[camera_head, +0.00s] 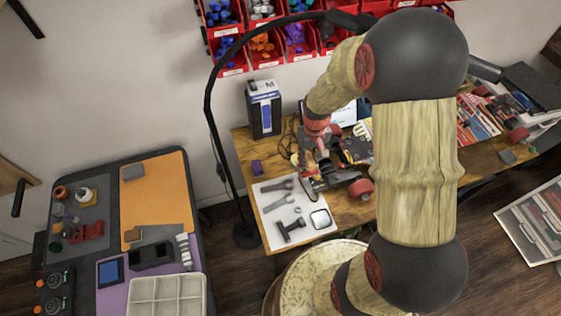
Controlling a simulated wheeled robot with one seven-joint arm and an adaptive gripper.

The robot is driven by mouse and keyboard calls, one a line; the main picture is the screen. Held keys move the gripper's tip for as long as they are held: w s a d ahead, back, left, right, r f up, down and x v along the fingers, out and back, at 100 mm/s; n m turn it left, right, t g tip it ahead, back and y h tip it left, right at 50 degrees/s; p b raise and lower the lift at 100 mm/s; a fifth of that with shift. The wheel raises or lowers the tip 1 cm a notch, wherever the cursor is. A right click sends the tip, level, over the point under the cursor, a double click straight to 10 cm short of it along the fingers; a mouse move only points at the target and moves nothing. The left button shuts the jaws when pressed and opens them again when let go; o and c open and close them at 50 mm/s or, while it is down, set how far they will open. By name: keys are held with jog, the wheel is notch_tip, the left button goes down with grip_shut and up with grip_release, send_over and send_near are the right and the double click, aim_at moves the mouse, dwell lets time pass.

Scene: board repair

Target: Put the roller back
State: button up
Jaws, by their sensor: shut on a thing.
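My gripper (319,165) is over the wooden workbench (249,153), beyond the white tool sheet (265,217). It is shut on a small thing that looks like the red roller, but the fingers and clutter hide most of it. A dark board part (340,178) lies at the gripper. A red roller (361,188) sits at its right end. My arm covers much of the bench to the right.
The white sheet bears wrenches (278,203), a T-shaped tool (291,229) and a rounded square piece (320,218). A boxed item (264,107) stands at the back left. A black lamp arm (209,100) arches over the bench. A second table (190,180) stands left.

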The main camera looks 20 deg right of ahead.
jog(key=shift+w+a+f+b, duration=0.45)
jog(key=shift+w+a+f, duration=0.8)
jog(key=shift+w+f, duration=0.8)
jog(key=shift+w+a+f+b, duration=0.45)
jog(key=shift+w+a+f, duration=0.8)
jog(key=shift+w+f, duration=0.7)
jog(key=shift+w+a+f+b, duration=0.45)
jog(key=shift+w+a+f, duration=1)
jog(key=shift+f, duration=0.95)
jog(key=shift+w+d, duration=0.2)
